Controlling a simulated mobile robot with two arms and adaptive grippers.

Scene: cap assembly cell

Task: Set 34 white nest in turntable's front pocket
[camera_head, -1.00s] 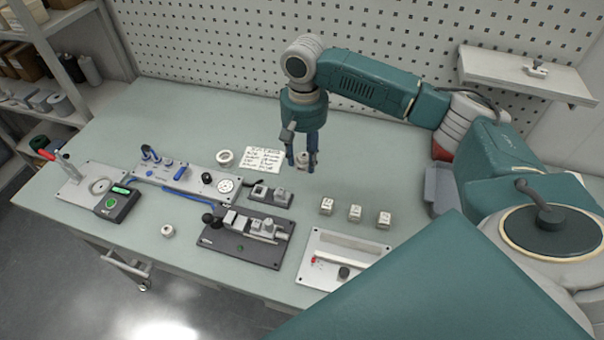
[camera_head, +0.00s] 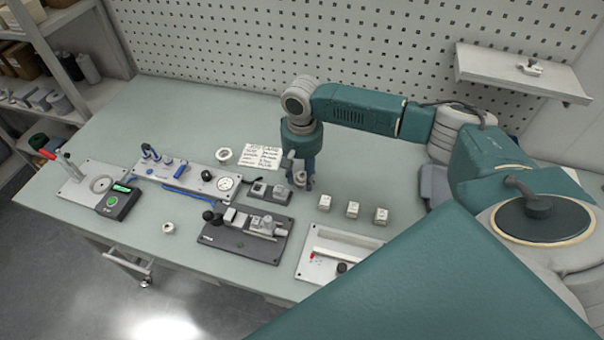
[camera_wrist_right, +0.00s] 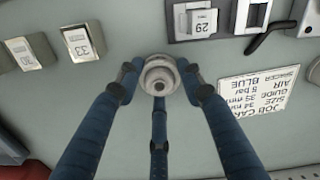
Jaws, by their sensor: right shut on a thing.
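My right gripper (camera_head: 302,181) is shut on a small round, stepped, pale nest (camera_head: 299,177), near the middle of the table. The right wrist view shows this nest (camera_wrist_right: 158,76) between the blue fingertips (camera_wrist_right: 158,84). No number is readable on it, and I cannot tell whether it touches the table. A pale round disc with dark holes (camera_head: 225,184), possibly the turntable, sits on the plate left of the gripper. Its front pocket cannot be made out. Two other round white pieces stand loose, one behind the plate (camera_head: 223,155) and one in front (camera_head: 168,227). My left gripper is out of view.
Three white blocks (camera_head: 352,209) stand right of the gripper; labels 33 and 30 show in the wrist view. A dark fixture (camera_head: 235,247) and a white tray (camera_head: 308,262) lie in front. A job card (camera_head: 262,157) lies behind left. Bare table lies behind the gripper.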

